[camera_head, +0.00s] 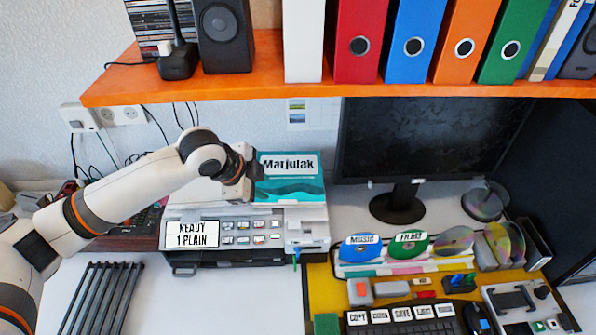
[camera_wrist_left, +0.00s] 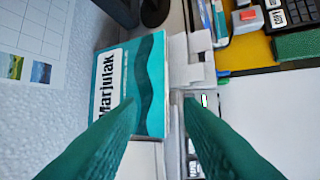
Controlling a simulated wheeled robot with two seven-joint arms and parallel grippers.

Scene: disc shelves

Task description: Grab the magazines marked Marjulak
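The magazines marked Marjulak (camera_head: 290,185), with a teal and white cover, lie on top of the printer (camera_head: 250,240) at its right part. They also show in the left wrist view (camera_wrist_left: 150,85), where the left finger covers part of them. My left gripper (camera_head: 252,172) is at the left side of the magazines in the head view. In the wrist view its two green fingers (camera_wrist_left: 159,108) are apart, with nothing visibly held between them. I cannot tell whether a finger touches the magazines. My right gripper is not in view.
An orange shelf (camera_head: 300,90) with binders and a speaker (camera_head: 224,36) overhangs the back. A monitor (camera_head: 430,135) stands right of the magazines. Discs in a holder (camera_head: 405,268) and a keyboard (camera_head: 400,328) are at front right. A black rack (camera_head: 100,295) lies at front left.

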